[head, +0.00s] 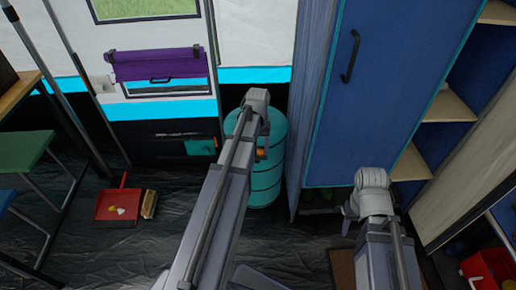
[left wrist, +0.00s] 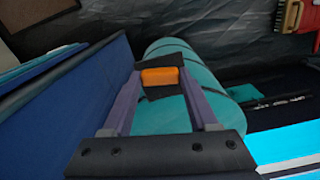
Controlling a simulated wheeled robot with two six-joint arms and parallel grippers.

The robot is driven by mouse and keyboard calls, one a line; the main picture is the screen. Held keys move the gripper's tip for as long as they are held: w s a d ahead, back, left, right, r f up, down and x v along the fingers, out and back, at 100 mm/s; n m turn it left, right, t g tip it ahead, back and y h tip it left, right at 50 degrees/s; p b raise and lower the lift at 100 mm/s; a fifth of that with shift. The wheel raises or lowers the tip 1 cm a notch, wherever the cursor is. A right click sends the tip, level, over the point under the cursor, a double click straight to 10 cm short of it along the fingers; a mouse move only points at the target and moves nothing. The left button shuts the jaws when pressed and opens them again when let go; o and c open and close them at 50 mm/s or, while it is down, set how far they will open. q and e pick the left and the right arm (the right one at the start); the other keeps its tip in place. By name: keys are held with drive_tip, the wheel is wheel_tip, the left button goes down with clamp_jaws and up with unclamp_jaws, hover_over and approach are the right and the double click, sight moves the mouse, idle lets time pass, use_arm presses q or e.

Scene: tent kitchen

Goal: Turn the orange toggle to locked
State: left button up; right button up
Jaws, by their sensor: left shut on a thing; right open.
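The orange toggle (left wrist: 160,76) sits on a dark mount on a teal cylinder (left wrist: 205,85) in the left wrist view. My left gripper (left wrist: 158,88) has its two fingers on either side of the toggle and is shut on it. In the head view a small orange patch of the toggle (head: 260,153) shows beside my left arm, against the teal cylinder (head: 268,180). That arm hides the left fingers there. My right gripper (head: 347,220) is open and empty at the lower right. Whether the toggle is locked cannot be told.
A blue cabinet (head: 385,100) with a black handle stands right of the cylinder. A red dustpan (head: 118,205) and a brush (head: 149,204) lie on the dark floor at left. A red crate (head: 490,272) is at the lower right corner.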

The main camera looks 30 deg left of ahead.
use_arm(q)
drive_tip(key=m, duration=0.4)
drive_tip(key=shift+m, duration=0.3)
drive_tip(key=m, duration=0.3)
drive_tip(key=shift+m, duration=0.4)
drive_tip(key=m, duration=0.4)
drive_tip(key=shift+m, duration=1.7)
drive_tip(key=o, duration=1.4)
drive_tip(key=shift+r, duration=0.1)
